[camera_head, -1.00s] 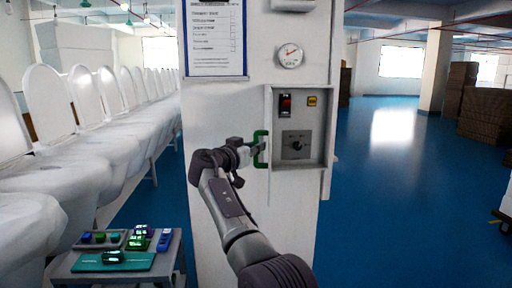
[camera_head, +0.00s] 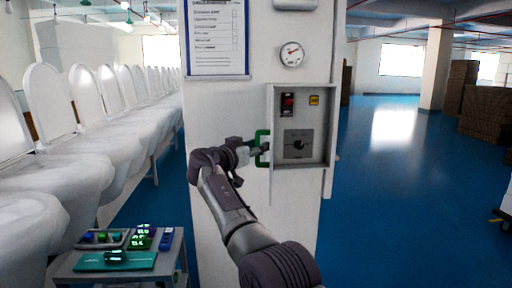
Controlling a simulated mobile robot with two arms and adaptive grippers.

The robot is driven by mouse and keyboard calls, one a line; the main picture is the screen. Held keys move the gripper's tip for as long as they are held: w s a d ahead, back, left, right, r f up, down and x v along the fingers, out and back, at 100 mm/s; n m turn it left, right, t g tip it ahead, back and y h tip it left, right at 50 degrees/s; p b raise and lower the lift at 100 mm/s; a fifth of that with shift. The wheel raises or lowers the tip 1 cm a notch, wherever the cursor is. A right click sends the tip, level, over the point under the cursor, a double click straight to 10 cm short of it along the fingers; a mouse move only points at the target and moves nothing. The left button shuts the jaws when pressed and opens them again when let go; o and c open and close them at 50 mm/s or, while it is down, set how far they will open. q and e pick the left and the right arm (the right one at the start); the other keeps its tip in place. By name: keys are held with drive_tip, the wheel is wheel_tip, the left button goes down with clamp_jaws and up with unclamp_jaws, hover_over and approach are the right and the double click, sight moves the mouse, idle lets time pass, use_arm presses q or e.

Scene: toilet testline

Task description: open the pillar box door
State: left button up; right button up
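The grey pillar box (camera_head: 301,183) is mounted on the white pillar. Its face shows a red switch (camera_head: 288,103), a yellow label (camera_head: 314,100) and a panel with a black knob (camera_head: 299,145). I cannot tell whether a clear door covers them. A green handle (camera_head: 262,134) stands at the box's left edge. My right gripper (camera_head: 262,149) is at this handle, its fingertips overlapping the handle's lower half. The fingers are too small and dark to show whether they are closed on it. My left gripper is out of view.
A round gauge (camera_head: 291,54) and a notice board (camera_head: 217,38) are on the pillar above. A small table (camera_head: 178,262) with devices and a teal mat (camera_head: 115,261) stands lower left. Toilets (camera_head: 50,165) line the left. Blue floor (camera_head: 400,190) is open at right.

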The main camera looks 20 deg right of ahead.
drive_tip(key=v, duration=0.7)
drive_tip(key=shift+a, duration=0.25)
drive_tip(key=shift+s, duration=0.15)
